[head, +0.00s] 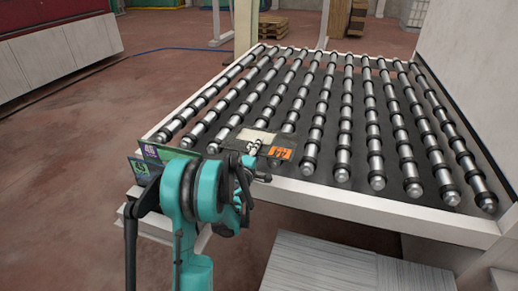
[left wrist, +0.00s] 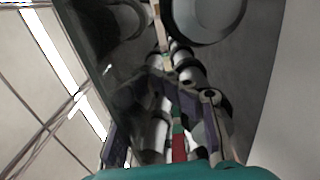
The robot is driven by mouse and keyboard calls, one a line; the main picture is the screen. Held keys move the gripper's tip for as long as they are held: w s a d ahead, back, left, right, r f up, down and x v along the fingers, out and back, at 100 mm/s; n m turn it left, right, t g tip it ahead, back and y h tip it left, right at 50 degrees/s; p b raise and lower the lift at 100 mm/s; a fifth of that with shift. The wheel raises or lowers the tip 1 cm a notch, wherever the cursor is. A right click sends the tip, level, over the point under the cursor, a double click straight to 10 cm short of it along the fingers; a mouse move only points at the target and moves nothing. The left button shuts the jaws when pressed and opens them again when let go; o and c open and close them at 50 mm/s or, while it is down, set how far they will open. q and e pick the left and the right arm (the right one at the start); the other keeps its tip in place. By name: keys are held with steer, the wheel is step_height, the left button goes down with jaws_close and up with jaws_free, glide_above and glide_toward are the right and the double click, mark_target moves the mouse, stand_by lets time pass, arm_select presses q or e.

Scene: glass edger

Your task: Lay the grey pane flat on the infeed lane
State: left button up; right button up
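The grey pane (head: 270,140) is small, dark and see-through, with a cream label and an orange label marked with black figures. In the head view it lies about flat over the near-left rollers of the infeed lane (head: 345,125). My left gripper (head: 256,180) is at the lane's near edge, just in front of the pane. In the left wrist view its fingers (left wrist: 178,95) stand apart with rollers showing between them. A dark reflective sheet, probably the pane (left wrist: 105,65), is beside the left finger. Whether they touch is unclear. My right gripper is out of view.
Two coloured number cards (head: 150,152) stand at the lane's near-left corner. A white frame rail (head: 380,212) runs along the near edge. A tall pale panel (head: 475,80) bounds the right side. A ribbed grey surface (head: 330,265) lies below. Most rollers are bare.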

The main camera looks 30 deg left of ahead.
arm_select(q)
steer(key=shift+f, duration=0.15)
steer(key=shift+s, duration=0.15)
steer(key=shift+b+v, duration=0.7)
steer(key=shift+v, duration=4.65)
steer(key=shift+f, duration=0.1)
